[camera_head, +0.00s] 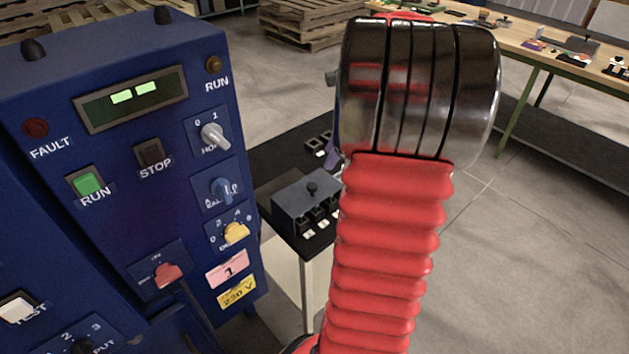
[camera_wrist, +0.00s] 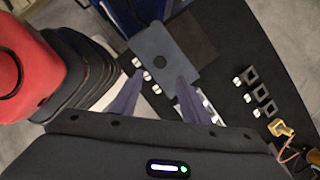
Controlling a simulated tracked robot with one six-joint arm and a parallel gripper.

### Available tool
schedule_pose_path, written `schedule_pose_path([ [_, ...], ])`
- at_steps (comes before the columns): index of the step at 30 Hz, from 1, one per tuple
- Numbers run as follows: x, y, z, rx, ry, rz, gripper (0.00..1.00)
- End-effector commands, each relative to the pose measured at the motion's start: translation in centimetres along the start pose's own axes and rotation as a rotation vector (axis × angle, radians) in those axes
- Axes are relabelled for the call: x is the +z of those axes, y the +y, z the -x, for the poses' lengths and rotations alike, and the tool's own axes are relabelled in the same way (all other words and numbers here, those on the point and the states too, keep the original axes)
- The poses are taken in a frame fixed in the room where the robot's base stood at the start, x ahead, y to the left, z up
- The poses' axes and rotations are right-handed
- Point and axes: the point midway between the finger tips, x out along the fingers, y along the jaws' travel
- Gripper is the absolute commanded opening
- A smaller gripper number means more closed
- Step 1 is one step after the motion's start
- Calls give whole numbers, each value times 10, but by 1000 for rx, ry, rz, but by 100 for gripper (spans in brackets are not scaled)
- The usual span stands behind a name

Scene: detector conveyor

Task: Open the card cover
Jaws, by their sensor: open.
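The card cover (camera_head: 306,205) appears to be a blue-grey plate-topped box with a dark round knob (camera_head: 312,188), on a black table. In the wrist view the cover (camera_wrist: 150,43) lies just beyond my fingertips, with its knob (camera_wrist: 160,63) roughly between and ahead of them. My gripper (camera_wrist: 160,78) is open and empty, with a purple finger on each side. I cannot tell how high the fingers are above the cover. In the head view my red arm hides most of the gripper. The cover looks flat and down.
A blue control cabinet (camera_head: 120,170) with knobs and buttons stands left of the black table (camera_head: 275,160). Small black sockets (camera_wrist: 260,92) and a brass connector (camera_wrist: 281,129) with wires sit right of the cover. Pallets (camera_head: 300,22) and a long workbench (camera_head: 545,50) are farther back.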

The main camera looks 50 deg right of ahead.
Motion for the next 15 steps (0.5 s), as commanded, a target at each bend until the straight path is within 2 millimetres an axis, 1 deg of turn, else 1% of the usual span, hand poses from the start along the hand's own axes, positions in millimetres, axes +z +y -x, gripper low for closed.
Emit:
schedule_pose_path([
  [1,0,1,-8,4,-1,0,42],
  [15,1,1,-81,4,-1,2,42],
])
